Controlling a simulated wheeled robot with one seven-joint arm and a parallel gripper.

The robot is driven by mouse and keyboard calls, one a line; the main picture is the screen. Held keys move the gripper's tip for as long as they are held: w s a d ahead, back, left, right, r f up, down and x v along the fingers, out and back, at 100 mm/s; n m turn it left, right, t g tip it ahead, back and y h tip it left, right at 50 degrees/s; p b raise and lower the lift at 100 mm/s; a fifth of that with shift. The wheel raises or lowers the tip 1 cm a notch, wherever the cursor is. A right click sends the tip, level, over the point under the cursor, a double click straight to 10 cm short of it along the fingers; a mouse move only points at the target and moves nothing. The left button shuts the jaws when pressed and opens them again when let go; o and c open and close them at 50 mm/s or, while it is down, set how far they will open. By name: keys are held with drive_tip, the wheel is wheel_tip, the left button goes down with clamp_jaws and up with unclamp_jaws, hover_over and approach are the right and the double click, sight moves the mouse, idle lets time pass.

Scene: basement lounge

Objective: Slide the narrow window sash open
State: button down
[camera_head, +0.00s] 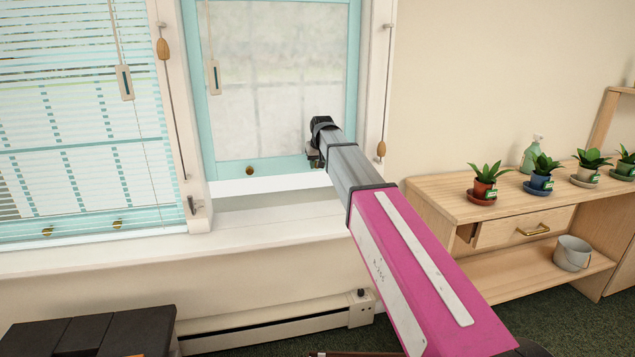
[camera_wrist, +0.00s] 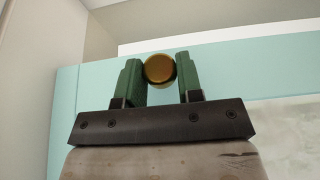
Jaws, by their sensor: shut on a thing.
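The narrow window sash (camera_head: 221,166) has a teal frame around a frosted pane, in the right part of the window in the head view. A white gap shows between its bottom rail and the sill. A brass knob (camera_head: 250,170) sits at the left of the bottom rail. My gripper (camera_head: 315,157) is at the right end of that rail, its fingers mostly hidden by my arm. In the wrist view, my gripper's green fingers (camera_wrist: 160,82) are shut on another round brass knob (camera_wrist: 159,69) on the teal rail (camera_wrist: 230,68).
A wide window with blinds (camera_head: 80,120) is at left. Pull cords with tags and wooden weights hang beside the frames. A wooden shelf unit (camera_head: 455,195) with several potted plants, a spray bottle (camera_head: 530,155) and a bucket (camera_head: 572,253) stands right. A baseboard heater (camera_head: 270,328) runs below the sill (camera_head: 270,226).

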wheel_tip(320, 180, up, 6)
drive_tip(key=shift+r, duration=0.1)
idle(0.4)
drive_tip(key=c, duration=0.8)
unclamp_jaws()
drive_tip(key=v, duration=1)
drive_tip(key=shift+s+r, duration=0.2)
drive_tip(key=shift+r, duration=0.1)
drive_tip(key=shift+d, duration=0.1)
